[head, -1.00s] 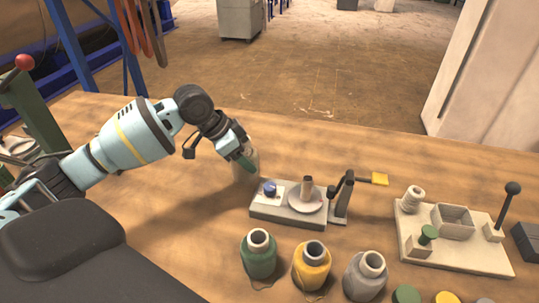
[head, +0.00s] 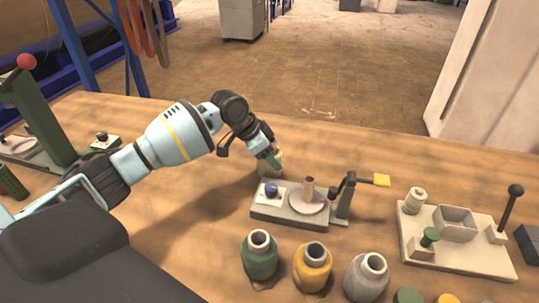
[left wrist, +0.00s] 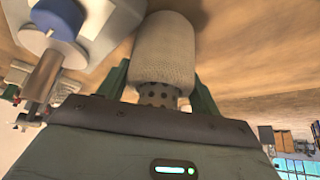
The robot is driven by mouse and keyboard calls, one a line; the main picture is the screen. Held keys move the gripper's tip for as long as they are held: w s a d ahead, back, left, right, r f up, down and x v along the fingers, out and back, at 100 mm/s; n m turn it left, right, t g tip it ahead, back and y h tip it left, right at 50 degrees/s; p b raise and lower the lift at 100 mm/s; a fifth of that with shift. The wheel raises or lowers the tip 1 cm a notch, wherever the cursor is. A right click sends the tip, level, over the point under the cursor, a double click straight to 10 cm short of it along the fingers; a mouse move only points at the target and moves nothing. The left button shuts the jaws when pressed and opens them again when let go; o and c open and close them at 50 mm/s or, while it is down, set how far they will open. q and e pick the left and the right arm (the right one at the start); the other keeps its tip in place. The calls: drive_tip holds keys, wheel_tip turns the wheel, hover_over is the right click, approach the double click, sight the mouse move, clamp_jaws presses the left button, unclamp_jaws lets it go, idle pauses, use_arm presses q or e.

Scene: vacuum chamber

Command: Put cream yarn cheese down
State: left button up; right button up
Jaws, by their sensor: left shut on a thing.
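The cream yarn cheese (head: 266,170) is a pale, textured cylinder on a perforated tube. My left gripper (head: 274,160) is shut on it just behind the grey winding stand (head: 290,217). In the left wrist view the cheese (left wrist: 164,52) stands out past the green fingers, and its perforated tube (left wrist: 158,95) sits between them. The cheese is close to the wooden table; I cannot tell whether it touches it. Its lower part is hidden behind the stand in the head view. My right gripper is not in view.
Green (head: 259,258), yellow (head: 312,268) and grey (head: 367,277) yarn cones stand in front of the stand. A beige board (head: 458,255) with a white spool (head: 415,200) lies at the right. The table behind the stand is clear.

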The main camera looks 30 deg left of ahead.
use_arm(q)
drive_tip(key=shift+f, duration=0.2)
drive_tip(key=shift+f, duration=0.1)
drive_tip(key=o, duration=1.1)
drive_tip(key=shift+f, duration=0.1)
drive_tip(key=p+v, duration=0.1)
drive_tip(key=v, duration=1.1)
drive_tip(key=shift+o, duration=0.3)
